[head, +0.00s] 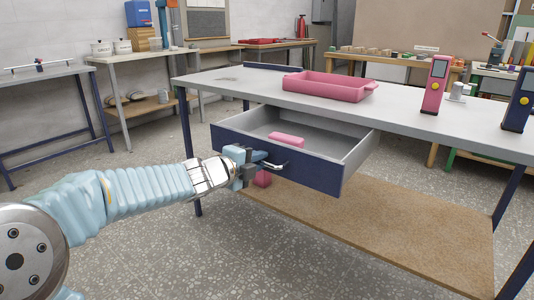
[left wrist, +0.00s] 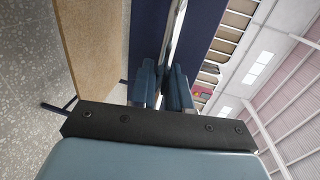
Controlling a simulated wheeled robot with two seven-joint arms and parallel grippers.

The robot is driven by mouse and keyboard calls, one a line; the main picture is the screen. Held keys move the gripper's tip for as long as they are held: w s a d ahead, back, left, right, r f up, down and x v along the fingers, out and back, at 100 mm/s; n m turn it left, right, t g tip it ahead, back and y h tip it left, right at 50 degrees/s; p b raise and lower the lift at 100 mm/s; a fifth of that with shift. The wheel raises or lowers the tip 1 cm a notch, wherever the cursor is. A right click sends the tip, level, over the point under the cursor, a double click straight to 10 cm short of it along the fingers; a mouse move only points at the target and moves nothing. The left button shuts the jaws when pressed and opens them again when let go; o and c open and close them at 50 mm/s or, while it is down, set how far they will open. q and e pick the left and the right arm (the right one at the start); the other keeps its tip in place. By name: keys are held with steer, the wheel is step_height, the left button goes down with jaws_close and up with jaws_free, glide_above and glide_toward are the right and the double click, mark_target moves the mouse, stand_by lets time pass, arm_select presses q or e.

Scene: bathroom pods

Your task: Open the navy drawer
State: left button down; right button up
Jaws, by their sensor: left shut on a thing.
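The navy drawer (head: 312,174) sticks well out from under the grey tabletop, its grey inside open to view. A pink block (head: 286,139) lies in it. My left gripper (head: 264,160) is at the drawer front, shut on its metal handle (head: 277,166). In the left wrist view, the handle bar (left wrist: 177,28) runs between the two blue fingers (left wrist: 164,85), with the navy front (left wrist: 205,25) close by. My right gripper is not in view.
A pink tray (head: 330,87), a pink device (head: 434,84) and a navy device (head: 519,100) stand on the workbench (head: 400,116). A wooden lower shelf (head: 390,228) is below. A dark pink block (head: 262,179) shows under the drawer. Speckled floor in front is clear.

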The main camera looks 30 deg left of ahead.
arm_select(q)
steer(key=shift+s, duration=0.65)
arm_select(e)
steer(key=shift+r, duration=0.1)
arm_select(q)
steer(key=c, duration=1.3)
jaws_free()
steer(key=shift+o, duration=0.2)
steer(key=p+v, duration=0.5)
steer(key=v, duration=0.8)
steer(key=shift+s+a, duration=0.2)
steer(key=shift+s, duration=0.2)
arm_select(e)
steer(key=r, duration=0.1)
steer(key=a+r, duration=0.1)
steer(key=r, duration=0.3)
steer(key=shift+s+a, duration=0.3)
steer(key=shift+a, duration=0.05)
